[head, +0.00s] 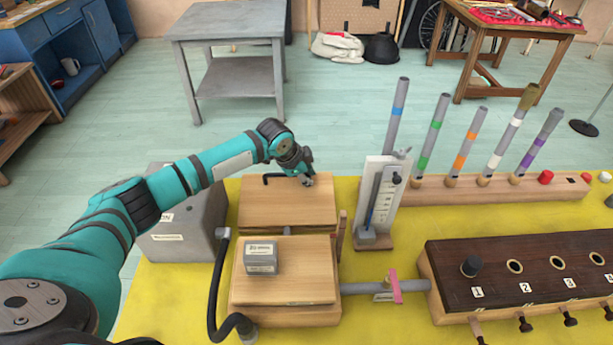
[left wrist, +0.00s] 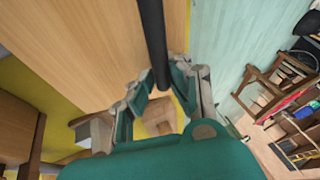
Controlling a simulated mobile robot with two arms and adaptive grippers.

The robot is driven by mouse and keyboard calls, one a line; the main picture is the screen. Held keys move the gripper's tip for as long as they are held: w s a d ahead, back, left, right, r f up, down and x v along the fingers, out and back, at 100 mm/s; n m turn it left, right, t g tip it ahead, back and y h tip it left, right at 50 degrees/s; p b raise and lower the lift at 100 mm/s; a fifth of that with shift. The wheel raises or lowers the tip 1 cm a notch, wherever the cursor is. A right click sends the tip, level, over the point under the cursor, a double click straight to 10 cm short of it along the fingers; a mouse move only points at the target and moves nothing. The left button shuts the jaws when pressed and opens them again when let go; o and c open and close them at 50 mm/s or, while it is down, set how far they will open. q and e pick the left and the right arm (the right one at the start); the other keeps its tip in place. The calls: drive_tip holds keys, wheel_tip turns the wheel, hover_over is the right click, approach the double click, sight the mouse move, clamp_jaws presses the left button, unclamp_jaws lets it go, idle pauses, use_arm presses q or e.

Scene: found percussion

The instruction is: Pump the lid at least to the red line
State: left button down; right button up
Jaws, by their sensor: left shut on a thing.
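The wooden lid (head: 285,212) lies at the back of the bellows box on the yellow table. A black bar handle (head: 267,178) stands along its far edge. My left gripper (head: 306,181) is shut on the right part of this handle. In the left wrist view the black handle (left wrist: 152,35) runs down between the two fingers (left wrist: 163,88) over the wooden lid (left wrist: 105,40). A white upright gauge (head: 381,195) with a scale stands just right of the lid; a red line on it is too small to make out. My right gripper is out of view.
A lower wooden board (head: 290,285) with a grey block (head: 261,256) on it is in front. A black hose (head: 213,290) is at its left and a grey pipe with a pink lever (head: 396,287) at its right. Coloured tubes (head: 432,130) and a dark numbered box (head: 520,265) stand right.

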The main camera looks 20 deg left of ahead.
use_arm(q)
drive_tip(key=shift+w+a+r, duration=0.15)
drive_tip(key=shift+w+a, duration=0.05)
drive_tip(key=shift+w, duration=0.05)
